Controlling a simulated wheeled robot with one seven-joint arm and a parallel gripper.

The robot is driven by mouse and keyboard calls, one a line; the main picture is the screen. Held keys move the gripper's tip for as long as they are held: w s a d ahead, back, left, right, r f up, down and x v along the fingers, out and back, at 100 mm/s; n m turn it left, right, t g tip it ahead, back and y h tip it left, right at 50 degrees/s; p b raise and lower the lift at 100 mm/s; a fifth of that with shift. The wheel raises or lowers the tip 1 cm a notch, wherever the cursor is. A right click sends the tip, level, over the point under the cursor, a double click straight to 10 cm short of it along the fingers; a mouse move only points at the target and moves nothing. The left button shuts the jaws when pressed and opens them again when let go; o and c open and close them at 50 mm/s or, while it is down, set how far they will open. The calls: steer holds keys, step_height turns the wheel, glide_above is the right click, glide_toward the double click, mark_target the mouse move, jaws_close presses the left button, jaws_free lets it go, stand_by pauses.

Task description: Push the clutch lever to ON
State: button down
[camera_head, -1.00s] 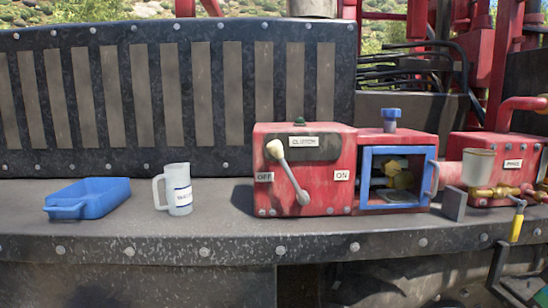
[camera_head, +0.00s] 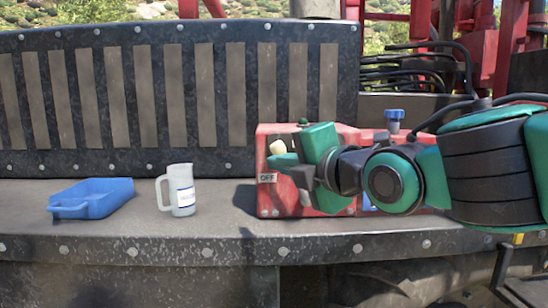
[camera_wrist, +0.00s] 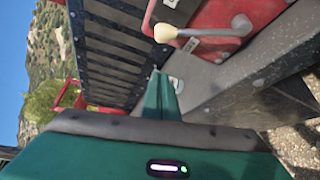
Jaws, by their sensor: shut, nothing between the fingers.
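The clutch lever has a cream knob (camera_head: 278,147) at the upper left of the red clutch box (camera_head: 265,200), on the OFF side above the OFF label (camera_head: 267,178). My gripper (camera_head: 272,161) is shut and empty, its fingertips just below the knob in the picture; contact cannot be told there. My gripper and arm hide the lever's shaft and the ON label in the head view. In the wrist view the knob (camera_wrist: 165,33) and its metal shaft show on the red box, near the OFF label (camera_wrist: 190,45). The shut fingertips (camera_wrist: 156,72) appear apart from the knob.
A dark slatted wall (camera_head: 180,90) rises behind. A blue knob (camera_head: 394,115) sits right of the box, behind my arm.

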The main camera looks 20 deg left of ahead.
steer(key=shift+a, duration=0.15)
steer(key=x, duration=1)
steer(key=shift+w+d+r, duration=0.25)
steer(key=shift+w+d, duration=0.05)
steer(key=shift+d, duration=0.3)
steer(key=shift+w+d+r, duration=0.2)
steer(key=shift+w+d, duration=0.15)
steer(key=shift+d, duration=0.25)
steer(key=shift+w+d+r, duration=0.25)
steer(key=shift+w+d, duration=0.05)
steer(key=shift+d, duration=0.25)
steer(key=shift+a, duration=0.1)
